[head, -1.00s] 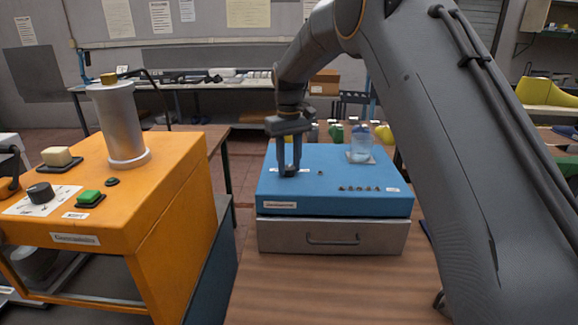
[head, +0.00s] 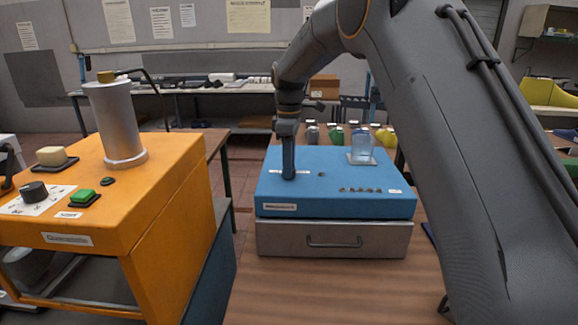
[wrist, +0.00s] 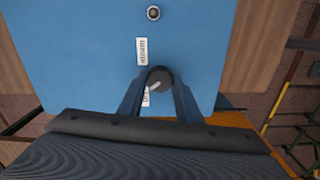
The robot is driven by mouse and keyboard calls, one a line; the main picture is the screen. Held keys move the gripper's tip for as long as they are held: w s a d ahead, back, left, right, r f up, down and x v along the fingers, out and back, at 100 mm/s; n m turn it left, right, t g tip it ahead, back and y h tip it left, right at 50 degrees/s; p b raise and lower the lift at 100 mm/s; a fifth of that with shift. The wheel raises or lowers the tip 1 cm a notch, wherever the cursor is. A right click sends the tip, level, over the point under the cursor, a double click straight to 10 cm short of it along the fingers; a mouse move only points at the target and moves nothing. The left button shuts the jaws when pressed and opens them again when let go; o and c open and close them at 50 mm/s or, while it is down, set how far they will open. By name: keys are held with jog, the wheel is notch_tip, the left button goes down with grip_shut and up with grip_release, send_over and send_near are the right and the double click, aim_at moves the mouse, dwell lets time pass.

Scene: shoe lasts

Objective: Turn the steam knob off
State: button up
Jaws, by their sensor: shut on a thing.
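My gripper (head: 288,173) reaches straight down onto the top of the blue box (head: 345,187), near its left side. In the wrist view my gripper (wrist: 160,95) has its two fingers shut on the sides of a round dark knob (wrist: 161,76). A pale mark shows on the knob's near edge, beside a small white label partly covered by it. Another white label (wrist: 142,51) lies beyond the knob; I cannot read it surely. In the head view the fingers hide the knob.
A clear jar (head: 361,147) and several small studs (head: 370,190) are on the blue box. A metal drawer (head: 334,239) sits under it. At left, an orange machine (head: 150,190) carries another black knob (head: 34,191), a green button (head: 83,197) and a silver cylinder (head: 117,122).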

jog(key=shift+n, duration=0.7)
jog(key=shift+r, duration=0.1)
jog(key=o, duration=1)
jog(key=shift+o, duration=0.2)
jog(key=shift+r+b, duration=1.3)
jog(key=shift+r, duration=2.55)
jog(key=shift+a, duration=0.1)
